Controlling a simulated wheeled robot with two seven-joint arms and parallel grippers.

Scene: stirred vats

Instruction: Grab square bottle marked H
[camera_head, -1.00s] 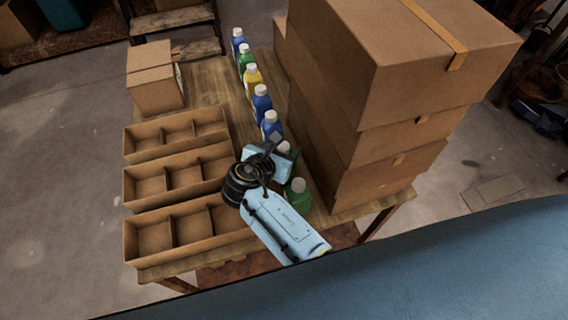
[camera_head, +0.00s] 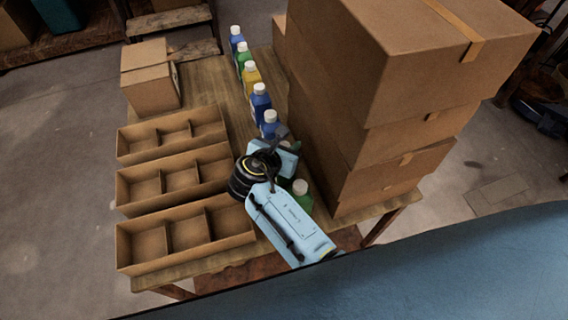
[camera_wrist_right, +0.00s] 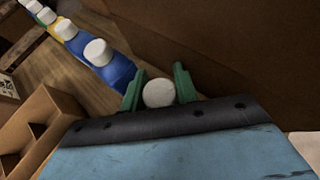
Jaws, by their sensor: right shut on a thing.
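My right gripper (camera_head: 277,150) reaches over the near part of the bottle row. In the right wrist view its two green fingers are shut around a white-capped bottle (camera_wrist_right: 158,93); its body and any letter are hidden. In the head view my gripper covers this bottle almost completely. A green bottle (camera_head: 301,196) stands just nearer. Beyond the gripper stand a blue bottle (camera_head: 270,124), another blue bottle (camera_head: 261,103), a yellow bottle (camera_head: 251,78), a green bottle (camera_head: 243,58) and a far blue bottle (camera_head: 236,40). No letters are readable. My left gripper is out of view.
Tall stacked cartons (camera_head: 345,140) stand close along the row's right side. Three open divided boxes (camera_head: 247,232) lie on the left of the wooden table (camera_head: 205,78). A closed carton (camera_head: 150,92) sits behind them. A bare strip of table runs left of the bottles.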

